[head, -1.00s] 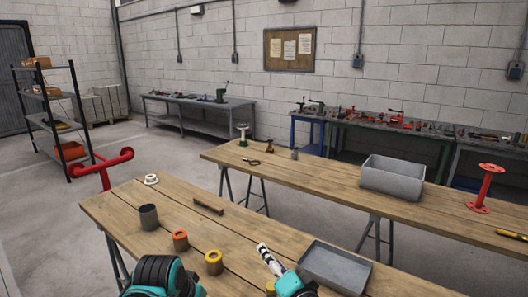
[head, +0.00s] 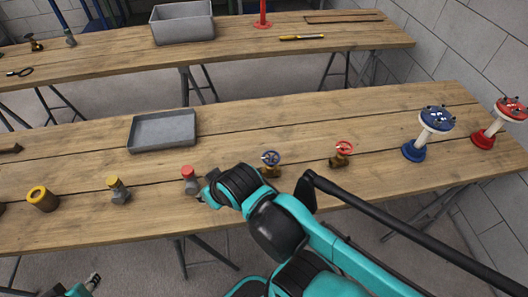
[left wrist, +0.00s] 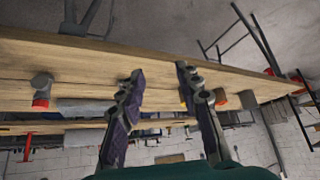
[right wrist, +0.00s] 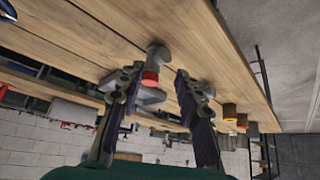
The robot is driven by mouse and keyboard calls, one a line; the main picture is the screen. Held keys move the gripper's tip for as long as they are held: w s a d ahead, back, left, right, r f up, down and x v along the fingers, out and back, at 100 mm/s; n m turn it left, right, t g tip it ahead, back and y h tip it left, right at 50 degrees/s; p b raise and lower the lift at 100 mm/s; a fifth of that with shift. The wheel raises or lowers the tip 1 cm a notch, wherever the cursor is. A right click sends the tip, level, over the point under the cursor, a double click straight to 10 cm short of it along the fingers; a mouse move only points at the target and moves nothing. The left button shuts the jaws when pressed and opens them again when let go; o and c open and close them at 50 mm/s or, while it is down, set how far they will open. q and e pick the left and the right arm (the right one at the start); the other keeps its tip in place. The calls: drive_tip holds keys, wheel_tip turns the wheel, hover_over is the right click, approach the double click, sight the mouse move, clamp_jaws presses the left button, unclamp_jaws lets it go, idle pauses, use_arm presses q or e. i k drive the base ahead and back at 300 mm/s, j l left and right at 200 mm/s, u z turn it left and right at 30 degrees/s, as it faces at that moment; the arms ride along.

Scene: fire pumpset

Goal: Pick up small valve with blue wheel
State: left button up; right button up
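The small valve with a blue wheel (head: 270,158) stands on the near wooden table (head: 330,120) in the head view, with a brass-coloured body partly covered by my right arm. My right gripper (right wrist: 160,72) is open in its wrist view; a red-capped fitting (right wrist: 150,79) shows between its fingers, apparently not gripped. In the head view my right gripper (head: 206,194) is largely hidden by its arm, beside the red-capped fitting (head: 189,179) and left of the valve. My left gripper (left wrist: 160,70) is open and empty, low at the table's front in the head view (head: 92,282).
A small valve with a red wheel (head: 342,152) stands right of the blue-wheeled one. Farther right are a blue-based stand (head: 414,150) and a red-based stand (head: 483,138). A grey tray (head: 134,134) and a yellow-capped fitting (head: 117,188) are left. Table space behind the valves is clear.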

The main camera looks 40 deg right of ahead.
sight(271, 170)
drive_tip(key=j+z, duration=0.1)
drive_tip(key=z, duration=2.2)
drive_tip(key=j, duration=0.1)
